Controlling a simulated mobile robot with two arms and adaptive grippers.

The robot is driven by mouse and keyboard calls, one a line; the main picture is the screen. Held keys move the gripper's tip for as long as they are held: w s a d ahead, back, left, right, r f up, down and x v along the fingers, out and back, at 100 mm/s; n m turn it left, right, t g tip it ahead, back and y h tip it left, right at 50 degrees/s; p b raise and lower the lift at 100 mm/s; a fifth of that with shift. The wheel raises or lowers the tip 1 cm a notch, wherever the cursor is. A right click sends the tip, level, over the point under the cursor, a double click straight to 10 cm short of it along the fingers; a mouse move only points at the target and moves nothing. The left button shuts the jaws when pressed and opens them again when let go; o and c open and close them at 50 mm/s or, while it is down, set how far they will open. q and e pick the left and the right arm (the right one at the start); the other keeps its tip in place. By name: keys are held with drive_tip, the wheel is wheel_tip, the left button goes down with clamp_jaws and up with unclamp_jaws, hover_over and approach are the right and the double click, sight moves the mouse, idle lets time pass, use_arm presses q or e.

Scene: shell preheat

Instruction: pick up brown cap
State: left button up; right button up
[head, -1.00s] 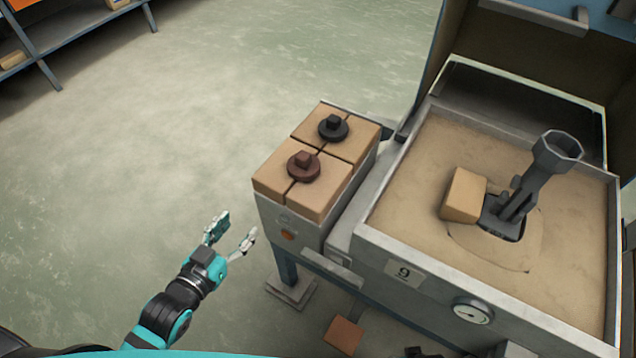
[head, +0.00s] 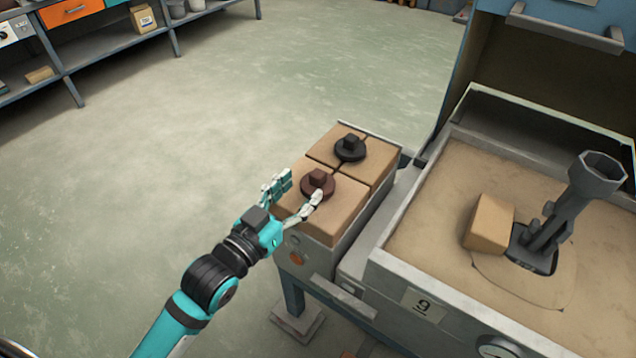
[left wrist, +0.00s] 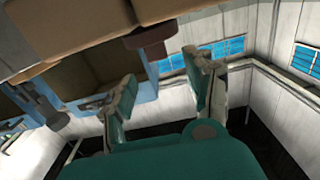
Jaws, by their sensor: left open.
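The brown cap (head: 318,182), a round disc with a raised square knob, sits on tan blocks (head: 331,216) on a small metal stand. My left gripper (head: 302,192) is open at the near left side of the cap. In the head view one finger overlaps the cap's front edge and the other is to its left; I cannot tell whether either touches it. In the left wrist view the cap (left wrist: 150,36) shows as a dark disc beyond the open fingers (left wrist: 165,85), with nothing between them. My right gripper is not in view.
A black cap (head: 349,149) sits on the blocks just behind the brown one. A sand-filled box (head: 425,215) stands at the right, holding a tan block (head: 489,222) and a grey metal tool (head: 560,220). A shelf (head: 120,40) is far back left. Floor at left is clear.

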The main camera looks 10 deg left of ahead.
sight(314, 178)
use_arm(q)
drive_tip(key=shift+x, duration=1.2)
drive_tip(key=x, duration=0.4)
drive_tip(key=shift+w+d+f+b, duration=0.25)
drive_tip(key=shift+w+f+b, duration=0.05)
drive_tip(key=shift+w+b, duration=0.05)
clamp_jaws()
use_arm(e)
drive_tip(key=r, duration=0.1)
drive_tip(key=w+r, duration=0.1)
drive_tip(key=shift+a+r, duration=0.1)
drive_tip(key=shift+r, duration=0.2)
